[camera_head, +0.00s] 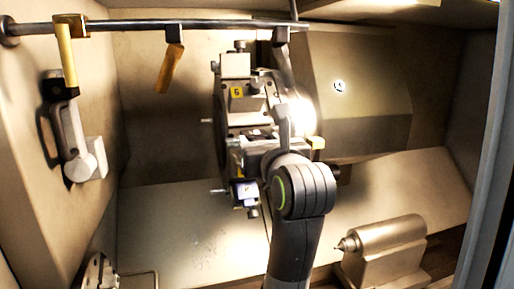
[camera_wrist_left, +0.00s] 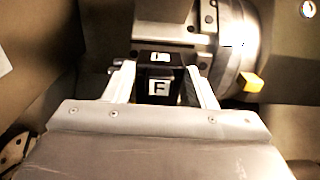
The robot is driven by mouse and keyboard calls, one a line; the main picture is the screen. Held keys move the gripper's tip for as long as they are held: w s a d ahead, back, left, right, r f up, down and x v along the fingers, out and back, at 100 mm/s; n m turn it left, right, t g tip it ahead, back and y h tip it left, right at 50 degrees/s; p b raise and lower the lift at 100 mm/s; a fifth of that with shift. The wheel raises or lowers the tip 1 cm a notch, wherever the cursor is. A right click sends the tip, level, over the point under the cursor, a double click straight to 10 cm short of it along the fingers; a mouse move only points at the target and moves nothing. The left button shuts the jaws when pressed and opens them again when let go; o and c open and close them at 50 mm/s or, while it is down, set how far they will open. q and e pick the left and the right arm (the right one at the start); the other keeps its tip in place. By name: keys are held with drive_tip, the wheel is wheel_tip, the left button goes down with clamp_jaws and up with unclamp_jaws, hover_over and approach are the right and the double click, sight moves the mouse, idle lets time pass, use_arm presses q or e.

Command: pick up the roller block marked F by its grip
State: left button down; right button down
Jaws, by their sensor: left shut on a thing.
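The roller block marked F (camera_wrist_left: 158,88) shows in the left wrist view as a dark block with a white F label. It sits between the two pale fingers of my left gripper (camera_wrist_left: 162,82), which is shut on it. In the head view my left gripper (camera_head: 262,148) is at the front of the turret (camera_head: 232,120), in the middle of the machine. The block itself cannot be made out there, as my wrist and gripper cover that part. My right gripper is not in view.
A yellow label (camera_head: 237,92) marks a higher turret station. A white label (camera_head: 246,190) shows on a lower one. A tailstock (camera_head: 384,245) with a pointed centre stands at lower right. A bar (camera_head: 190,25) with hanging yellow-marked parts crosses the top. A chuck (camera_head: 97,271) shows at lower left.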

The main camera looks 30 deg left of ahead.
use_arm(q)
drive_tip(key=b+v, duration=1.2)
drive_tip(key=v, duration=0.2)
drive_tip(key=shift+s+b, duration=0.2)
drive_tip(key=shift+b, duration=0.1)
